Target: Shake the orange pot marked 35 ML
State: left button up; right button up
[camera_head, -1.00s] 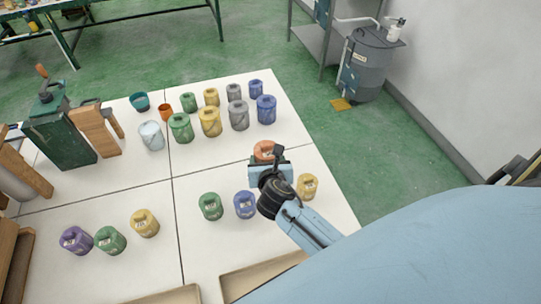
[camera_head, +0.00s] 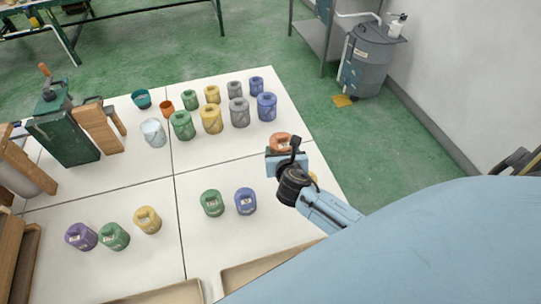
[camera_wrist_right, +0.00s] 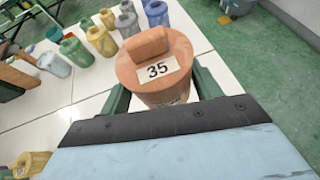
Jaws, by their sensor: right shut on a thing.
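The orange pot marked 35 (camera_wrist_right: 160,85) is between the two fingers of my right gripper (camera_wrist_right: 160,100) in the right wrist view, its label facing up. In the head view the orange pot (camera_head: 281,141) shows just beyond my right gripper (camera_head: 284,154), which is shut on it near the right edge of the white table. The gripper and wrist hide part of the pot, and I cannot tell its exact height above the table. My left gripper is not in view.
A green pot (camera_head: 212,203) and a blue pot (camera_head: 245,201) stand left of my right arm. Several pots and cans stand at the back. Trays (camera_head: 262,272) lie at the front edge.

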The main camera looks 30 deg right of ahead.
jog(key=shift+d, duration=0.55)
jog(key=shift+a, duration=3.5)
jog(key=d, duration=0.7)
jog(key=shift+a, duration=1.75)
